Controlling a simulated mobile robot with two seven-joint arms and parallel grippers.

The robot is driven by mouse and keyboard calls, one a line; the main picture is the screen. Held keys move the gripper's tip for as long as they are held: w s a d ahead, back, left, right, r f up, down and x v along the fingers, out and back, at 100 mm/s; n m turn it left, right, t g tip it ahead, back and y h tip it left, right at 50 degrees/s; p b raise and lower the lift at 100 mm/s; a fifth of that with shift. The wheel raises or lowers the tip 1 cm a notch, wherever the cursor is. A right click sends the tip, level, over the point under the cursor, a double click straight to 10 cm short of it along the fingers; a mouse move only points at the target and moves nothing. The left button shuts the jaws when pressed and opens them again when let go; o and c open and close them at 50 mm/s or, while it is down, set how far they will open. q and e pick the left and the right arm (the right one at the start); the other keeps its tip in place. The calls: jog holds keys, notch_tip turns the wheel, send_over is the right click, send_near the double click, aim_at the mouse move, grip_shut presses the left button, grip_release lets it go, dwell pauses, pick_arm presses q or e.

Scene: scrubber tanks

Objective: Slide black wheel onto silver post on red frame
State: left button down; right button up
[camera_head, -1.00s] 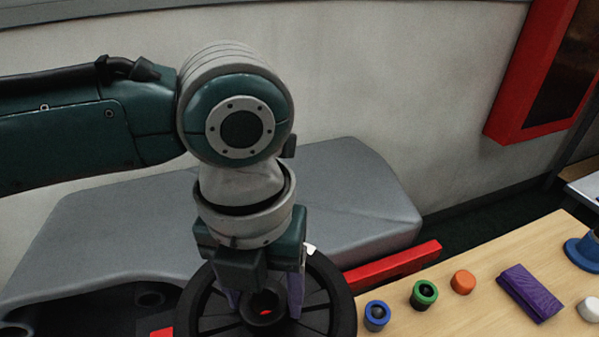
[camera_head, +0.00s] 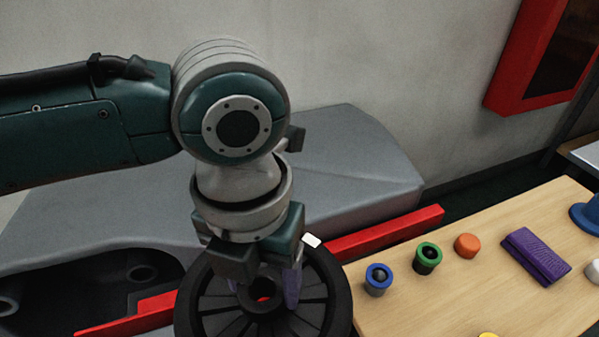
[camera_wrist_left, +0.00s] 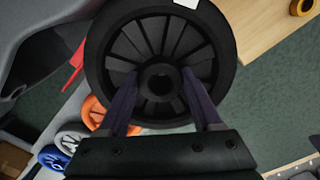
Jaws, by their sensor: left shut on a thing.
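The black wheel (camera_head: 235,318), with a spoked face and a hub, hangs below my left gripper (camera_head: 263,285). In the left wrist view the wheel (camera_wrist_left: 160,42) faces the camera, and the purple fingers of my left gripper (camera_wrist_left: 160,75) are shut on its hub, one on each side. A red frame (camera_head: 385,232) runs behind and below the wheel, showing on both sides of it. Some red shows through the hub hole in the head view. I cannot see the silver post in either view. My right gripper is not in view.
A grey moulded tank body (camera_head: 360,170) lies behind the arm. A wooden table (camera_head: 420,310) on the right holds blue (camera_head: 378,280) and green (camera_head: 427,258) ringed pieces, an orange cap (camera_head: 467,245) and a purple pouch (camera_head: 537,256).

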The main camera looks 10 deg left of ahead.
pick_arm(q)
jog(key=shift+w+f, duration=0.1)
jog(key=shift+f, duration=0.35)
dwell(0.9)
jog(key=shift+f, duration=0.2)
jog(key=shift+f+b, duration=0.3)
jog(key=shift+f, duration=0.1)
jog(key=shift+f, duration=0.1)
dwell(0.4)
jog(key=shift+f+b, duration=0.65)
jog(key=shift+f, duration=0.15)
jog(key=shift+f+b, duration=1.1)
jog(key=shift+f, duration=0.45)
dwell(1.0)
jog(key=shift+f, duration=0.5)
dwell(1.7)
